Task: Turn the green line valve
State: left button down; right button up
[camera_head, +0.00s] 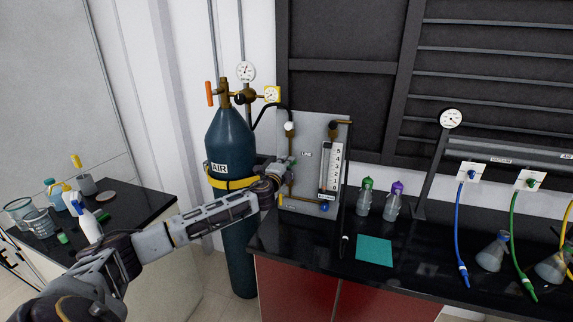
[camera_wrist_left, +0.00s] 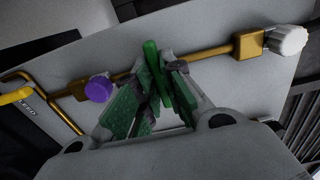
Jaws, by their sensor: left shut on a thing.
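The green line valve (camera_wrist_left: 151,55) shows in the left wrist view as a green lever on a brass pipe (camera_wrist_left: 205,58) of the grey panel. My left gripper (camera_wrist_left: 152,95) is shut on this lever, with a green-padded finger on either side of it. In the head view my left gripper (camera_head: 283,171) reaches the left part of the grey panel (camera_head: 313,125), and it mostly hides the valve there. My right gripper is in neither view.
A purple knob (camera_wrist_left: 98,89) and a white knob (camera_wrist_left: 288,40) sit near the held lever. A blue AIR cylinder (camera_head: 229,134) stands close beside my left arm. A flowmeter (camera_head: 329,170) is on the panel. Glassware and a spray bottle (camera_head: 89,225) stand on the left bench.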

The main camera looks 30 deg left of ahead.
pick_arm(q)
jog(key=shift+f, duration=0.15)
jog(key=n+b, duration=0.2)
jog(key=n, duration=1.4)
jog(key=shift+n+b, duration=0.3)
jog(key=shift+b, duration=0.05)
dwell(0.3)
jog(key=c, duration=1.5)
grip_release()
jog(key=shift+c, duration=0.2)
